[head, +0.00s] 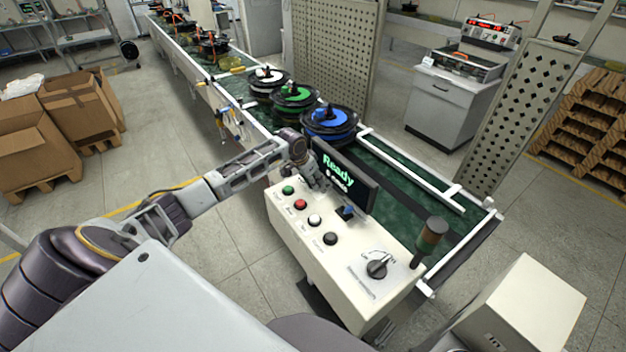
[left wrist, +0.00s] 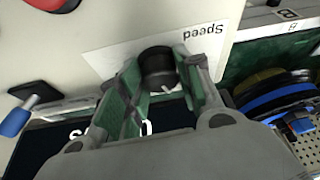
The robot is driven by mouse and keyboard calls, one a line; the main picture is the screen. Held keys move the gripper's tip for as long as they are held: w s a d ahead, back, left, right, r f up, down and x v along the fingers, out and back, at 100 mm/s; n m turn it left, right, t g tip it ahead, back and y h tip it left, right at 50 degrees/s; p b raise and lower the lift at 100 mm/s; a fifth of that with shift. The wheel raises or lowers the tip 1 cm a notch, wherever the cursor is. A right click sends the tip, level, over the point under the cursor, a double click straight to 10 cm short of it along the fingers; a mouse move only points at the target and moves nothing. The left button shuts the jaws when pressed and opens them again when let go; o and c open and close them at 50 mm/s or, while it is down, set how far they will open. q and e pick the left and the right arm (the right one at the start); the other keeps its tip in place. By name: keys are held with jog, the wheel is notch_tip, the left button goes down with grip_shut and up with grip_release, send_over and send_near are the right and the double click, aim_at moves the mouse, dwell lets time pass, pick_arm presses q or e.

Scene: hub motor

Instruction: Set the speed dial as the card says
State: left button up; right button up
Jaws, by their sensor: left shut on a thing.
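The control box (head: 330,255) stands at the near side of the conveyor. In the left wrist view, the black speed dial (left wrist: 157,68) sits on a white plate (left wrist: 115,62) with the word "Speed" upside down. My left gripper (left wrist: 160,88) is shut on the dial, with one finger on each side of it. In the head view my left gripper (head: 318,182) is low over the box's far left part, in front of the screen (head: 350,182), and hides the dial. The screen reads "Ready" with a smaller line below. I cannot make out a card with a setting. My right gripper is not in view.
Green (head: 288,190), red (head: 300,204), white (head: 315,221) and black (head: 330,238) buttons line the box. A small blue-topped switch (head: 346,212), a rotary selector (head: 377,268) and a signal lamp (head: 432,238) stand to the right. Wheel hubs (head: 329,118) sit on the conveyor behind.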

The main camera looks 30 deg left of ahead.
pick_arm(q)
jog(key=shift+a+m, duration=0.1)
jog(key=shift+m, duration=0.5)
jog(key=shift+m+h, duration=0.4)
jog(key=shift+m, duration=0.2)
jog(key=shift+m+g, duration=0.3)
jog(key=shift+m, duration=0.1)
jog(key=o, duration=1)
jog(key=shift+r, duration=0.1)
jog(key=shift+v, duration=5.9)
jog(key=shift+s+a, duration=0.1)
jog(key=shift+a, duration=0.1)
